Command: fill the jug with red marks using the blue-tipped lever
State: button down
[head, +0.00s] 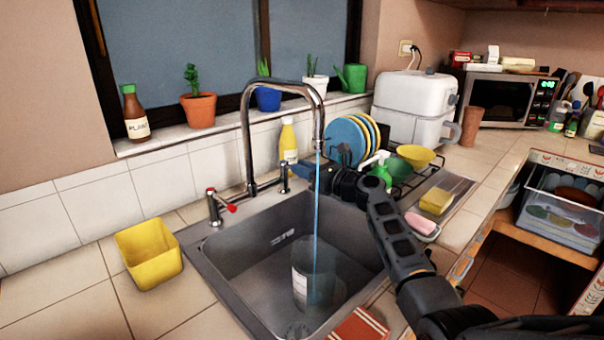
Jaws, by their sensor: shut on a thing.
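A clear jug (301,285) stands upright in the grey sink (262,262). Faint marks show on its side, but their colour is too small to tell. A thin blue stream of water (317,215) falls from the curved tap (247,130) into the jug. The water level inside is hard to make out. My gripper (303,176) is shut at the right-hand valve (284,178) of the tap, on the blue-tipped lever, which the fingers mostly hide. The red-tipped lever (226,207) on the left valve is free.
A yellow container (149,254) stands left of the sink. A dish rack with blue and yellow plates (350,140), a green spray bottle (378,178) and a yellow bowl (416,156) is behind my arm. A yellow sponge (436,201) and pink soap (420,223) lie right of it.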

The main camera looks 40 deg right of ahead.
jog(key=c, duration=1.1)
grip_release()
jog(key=shift+a, duration=0.1)
